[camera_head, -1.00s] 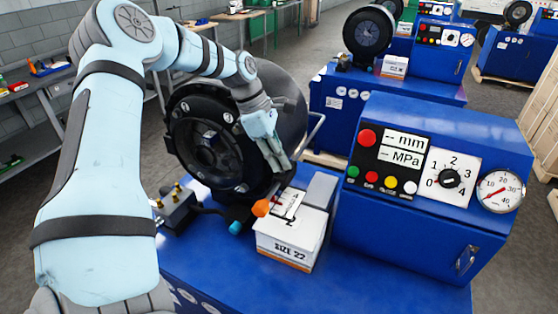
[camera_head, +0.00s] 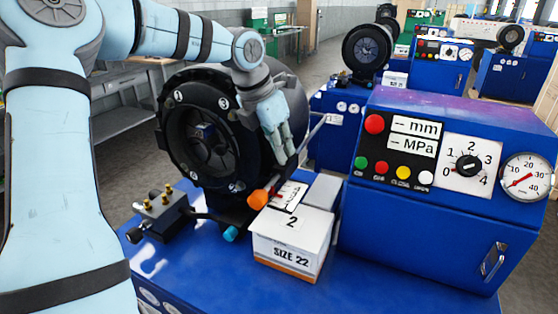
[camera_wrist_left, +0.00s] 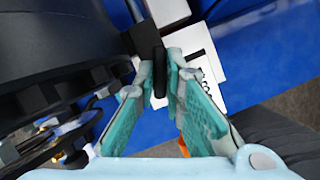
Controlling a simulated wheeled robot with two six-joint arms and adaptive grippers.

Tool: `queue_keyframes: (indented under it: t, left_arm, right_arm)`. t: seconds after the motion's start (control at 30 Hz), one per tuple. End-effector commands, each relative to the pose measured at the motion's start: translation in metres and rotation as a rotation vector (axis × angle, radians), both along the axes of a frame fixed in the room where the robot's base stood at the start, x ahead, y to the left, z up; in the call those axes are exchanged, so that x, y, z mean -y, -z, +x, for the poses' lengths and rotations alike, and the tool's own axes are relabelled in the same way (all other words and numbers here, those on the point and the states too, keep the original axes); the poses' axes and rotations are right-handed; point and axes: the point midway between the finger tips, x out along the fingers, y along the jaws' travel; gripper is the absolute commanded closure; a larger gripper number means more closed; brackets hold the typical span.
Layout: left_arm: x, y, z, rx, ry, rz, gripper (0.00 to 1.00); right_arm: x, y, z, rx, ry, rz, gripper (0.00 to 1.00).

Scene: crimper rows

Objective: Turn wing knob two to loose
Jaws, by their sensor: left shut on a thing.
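The crimper's round black head (camera_head: 205,130) faces me in the head view, with small numbered discs around its ring. My left gripper (camera_head: 284,154) points down at the right side of this head. In the left wrist view, my left gripper (camera_wrist_left: 163,78) has its teal fingers closed around a narrow black bar, which looks like the wing knob (camera_wrist_left: 160,72). The fingers hide this knob in the head view, and its loose or tight setting cannot be read. A white plate with a scale (camera_head: 292,193) lies just below the fingertips. My right gripper is not in view.
A white box marked 2 and SIZE 22 (camera_head: 290,250) stands on the blue base. An orange-tipped part (camera_head: 258,199) and a brass-fitted block (camera_head: 158,212) are near the head. The control cabinet (camera_head: 420,225) is to the right.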

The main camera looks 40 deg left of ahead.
Motion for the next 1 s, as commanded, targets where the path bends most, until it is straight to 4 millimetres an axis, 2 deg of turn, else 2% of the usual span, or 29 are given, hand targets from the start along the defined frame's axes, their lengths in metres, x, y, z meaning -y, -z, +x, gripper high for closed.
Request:
queue_keyframes:
  t: [0.03,0.17,0.5,0.7,1.0]
  left_arm:
    - [0.000,0.001,0.001,0.005,-0.039,0.002,1.00]
    - [0.001,-0.002,0.000,0.001,-0.149,0.001,1.00]
    - [0.002,-0.006,0.000,0.000,-0.353,-0.002,1.00]
    - [0.002,-0.004,0.001,0.002,-0.406,-0.003,1.00]
    - [0.002,-0.003,0.002,0.005,-0.422,-0.003,1.00]
  right_arm:
    - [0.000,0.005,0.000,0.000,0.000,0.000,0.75]
    - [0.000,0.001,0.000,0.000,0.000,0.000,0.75]
    - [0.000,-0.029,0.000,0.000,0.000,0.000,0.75]
    - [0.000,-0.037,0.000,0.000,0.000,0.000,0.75]
    - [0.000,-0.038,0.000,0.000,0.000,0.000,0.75]
